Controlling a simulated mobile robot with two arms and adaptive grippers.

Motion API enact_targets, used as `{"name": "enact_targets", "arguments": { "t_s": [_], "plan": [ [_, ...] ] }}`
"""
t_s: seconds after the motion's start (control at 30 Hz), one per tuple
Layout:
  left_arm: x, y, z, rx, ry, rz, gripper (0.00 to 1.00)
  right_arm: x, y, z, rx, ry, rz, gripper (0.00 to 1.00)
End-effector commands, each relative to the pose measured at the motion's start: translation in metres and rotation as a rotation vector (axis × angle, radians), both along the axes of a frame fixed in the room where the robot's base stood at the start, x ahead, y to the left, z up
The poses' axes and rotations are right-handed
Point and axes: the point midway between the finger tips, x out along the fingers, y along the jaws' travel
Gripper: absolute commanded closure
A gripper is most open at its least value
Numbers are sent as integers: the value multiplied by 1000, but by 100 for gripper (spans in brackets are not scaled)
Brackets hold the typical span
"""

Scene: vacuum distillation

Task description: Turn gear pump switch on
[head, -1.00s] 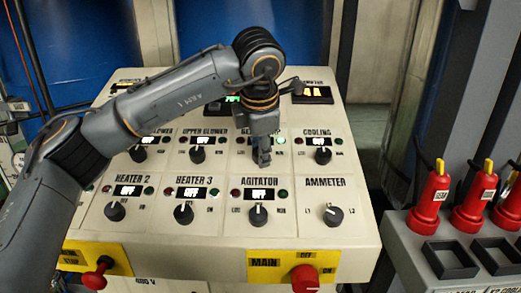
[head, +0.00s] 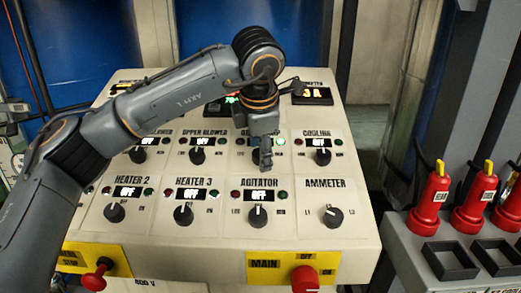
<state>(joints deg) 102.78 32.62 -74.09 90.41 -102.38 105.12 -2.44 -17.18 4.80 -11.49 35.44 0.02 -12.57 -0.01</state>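The control panel (head: 228,226) faces me with rows of black knobs. My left gripper (head: 265,166) points down over the upper-row switch between the upper blower and cooling switches. That switch's label is mostly covered, with only its first letters showing, which fits the gear pump. Its knob is hidden behind the gripper, so I cannot tell its angle or whether the fingers grip it. The green lamp (head: 281,142) to its right is lit. The fingers look close together. My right gripper is not in view.
The agitator knob (head: 258,216) sits just below, and the cooling knob (head: 322,157) is to the right. A red main switch (head: 305,279) is at the lower edge. Red-bodied plugs (head: 430,193) stand on a grey unit at right.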

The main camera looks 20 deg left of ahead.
Motion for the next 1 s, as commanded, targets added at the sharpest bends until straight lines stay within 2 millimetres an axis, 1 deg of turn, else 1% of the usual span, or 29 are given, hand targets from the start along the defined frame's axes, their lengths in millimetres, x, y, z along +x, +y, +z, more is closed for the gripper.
{"name": "enact_targets", "arguments": {
  "t_s": [0.17, 0.4, 0.57, 0.7, 1.0],
  "plan": [
    [-10, -4, 25, -1, -5, -2, 45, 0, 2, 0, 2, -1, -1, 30],
    [-30, -9, 73, -1, -5, -1, 45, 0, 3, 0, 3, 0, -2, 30],
    [-40, -11, 96, -1, -4, 0, 45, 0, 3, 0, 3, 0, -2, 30],
    [-45, -12, 105, -1, -2, -1, 45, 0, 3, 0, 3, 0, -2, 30],
    [-46, -13, 107, -1, -1, 0, 45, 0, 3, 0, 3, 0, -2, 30]
  ]
}}
